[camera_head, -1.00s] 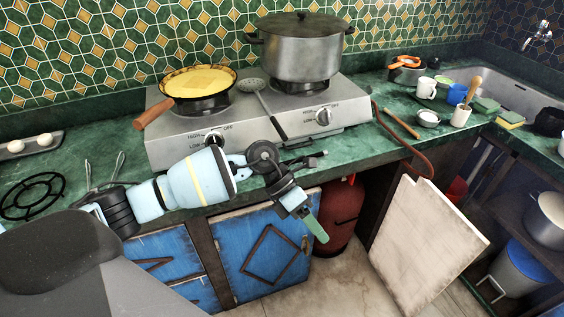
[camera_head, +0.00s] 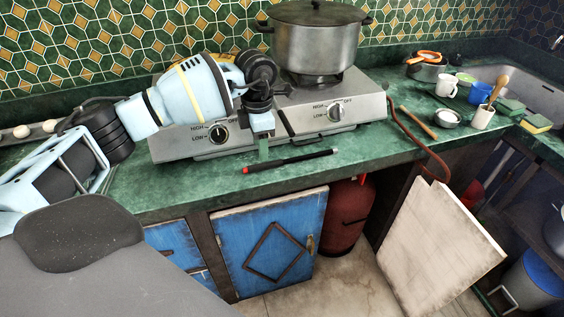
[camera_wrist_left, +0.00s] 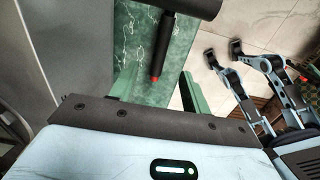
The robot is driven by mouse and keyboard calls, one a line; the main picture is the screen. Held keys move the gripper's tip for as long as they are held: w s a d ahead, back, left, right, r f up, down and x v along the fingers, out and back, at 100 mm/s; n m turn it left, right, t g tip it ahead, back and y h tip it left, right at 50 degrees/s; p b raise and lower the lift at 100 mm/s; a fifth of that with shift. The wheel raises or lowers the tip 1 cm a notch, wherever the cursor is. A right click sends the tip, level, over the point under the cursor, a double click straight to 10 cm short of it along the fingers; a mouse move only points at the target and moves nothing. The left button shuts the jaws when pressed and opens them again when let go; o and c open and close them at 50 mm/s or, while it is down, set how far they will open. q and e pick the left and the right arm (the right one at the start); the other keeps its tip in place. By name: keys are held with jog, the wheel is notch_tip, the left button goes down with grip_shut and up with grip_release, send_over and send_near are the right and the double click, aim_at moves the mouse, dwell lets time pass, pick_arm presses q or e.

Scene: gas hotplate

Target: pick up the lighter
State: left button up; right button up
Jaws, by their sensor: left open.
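The lighter is a thin black stick with a red end (camera_head: 290,161), lying on the green counter in front of the hotplate. In the left wrist view, its black body and red tip (camera_wrist_left: 164,45) point in between the two green fingers. My left gripper (camera_head: 263,148) is open, just above the red-end half of the lighter. In the left wrist view the fingers of this gripper (camera_wrist_left: 160,88) stand apart, one on each side of the lighter's line, with nothing held. Light blue and black jointed parts of mine show at the right there; their jaw state is unclear.
The gas hotplate (camera_head: 208,153) stands right behind the lighter, with a big lidded pot (camera_head: 318,45) on its right burner. My left arm hides most of the pan on the left burner. A wooden stick (camera_head: 418,122), cups and a white bowl (camera_head: 446,117) are at the right.

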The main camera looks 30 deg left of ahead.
aim_at(265, 163)
pick_arm(q)
jog(key=shift+w+d+f, duration=0.15)
jog(key=shift+w+f, duration=0.05)
jog(key=shift+f, duration=0.95)
jog(key=shift+w+d+f, duration=0.1)
jog(key=shift+w+f, duration=0.05)
jog(key=shift+f, duration=1.55)
jog(key=shift+c, duration=0.2)
grip_shut()
